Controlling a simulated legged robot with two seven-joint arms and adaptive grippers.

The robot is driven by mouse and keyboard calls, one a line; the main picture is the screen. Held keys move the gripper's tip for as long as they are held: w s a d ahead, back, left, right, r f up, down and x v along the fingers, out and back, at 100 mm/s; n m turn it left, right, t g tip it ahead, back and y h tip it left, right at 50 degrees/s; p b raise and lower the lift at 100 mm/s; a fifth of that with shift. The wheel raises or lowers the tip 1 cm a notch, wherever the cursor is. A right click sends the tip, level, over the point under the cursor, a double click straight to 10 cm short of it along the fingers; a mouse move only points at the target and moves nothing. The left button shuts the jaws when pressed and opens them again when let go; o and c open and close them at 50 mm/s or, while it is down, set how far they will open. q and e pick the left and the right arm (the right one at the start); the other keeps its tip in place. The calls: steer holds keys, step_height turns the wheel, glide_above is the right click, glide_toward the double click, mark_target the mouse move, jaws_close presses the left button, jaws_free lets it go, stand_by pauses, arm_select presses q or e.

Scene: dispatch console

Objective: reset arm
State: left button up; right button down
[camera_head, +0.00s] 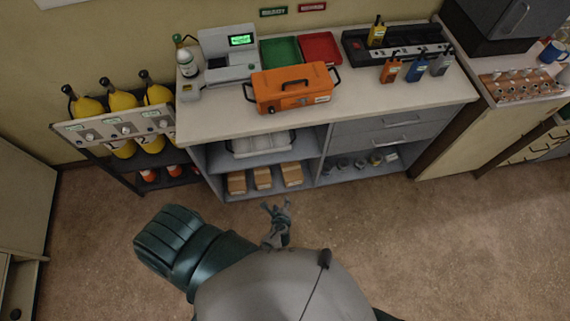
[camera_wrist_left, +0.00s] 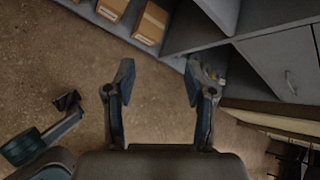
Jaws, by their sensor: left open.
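My left gripper (camera_head: 276,207) is in front of the counter's open shelves, over the brown floor, in the head view. In the left wrist view its two fingers stand wide apart with nothing between them (camera_wrist_left: 159,68). It is open and empty, apart from the counter and the boxes on the low shelf. My right gripper does not show clearly in either view.
The white counter (camera_head: 220,122) bears an orange case (camera_head: 292,92), green and red trays, a scale-like device and a black radio charger (camera_head: 360,55). A rack with yellow cylinders (camera_head: 122,100) stands left. The floor (camera_head: 440,240) is clear at right.

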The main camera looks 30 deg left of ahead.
arm_select(q)
steer(key=shift+a, duration=0.1)
steer(key=s+f+n+g+h, duration=0.3)
steer(key=s+f+n+g, duration=0.2)
steer(key=s+f+n, duration=0.85)
steer(key=s+a+f+n+g, duration=0.1)
steer(key=s+a+f+n, duration=0.1)
steer(key=s, duration=0.7)
steer(key=s+a+f+n+g+h+b, duration=0.1)
steer(key=s+f+n, duration=0.3)
steer(key=s, duration=0.5)
steer(key=shift+a+g+h, duration=0.3)
steer(key=shift+a+g, duration=0.1)
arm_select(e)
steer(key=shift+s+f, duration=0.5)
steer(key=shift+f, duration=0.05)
arm_select(q)
steer(key=shift+f, duration=0.15)
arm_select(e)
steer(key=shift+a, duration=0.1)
arm_select(q)
steer(key=shift+d, duration=0.1)
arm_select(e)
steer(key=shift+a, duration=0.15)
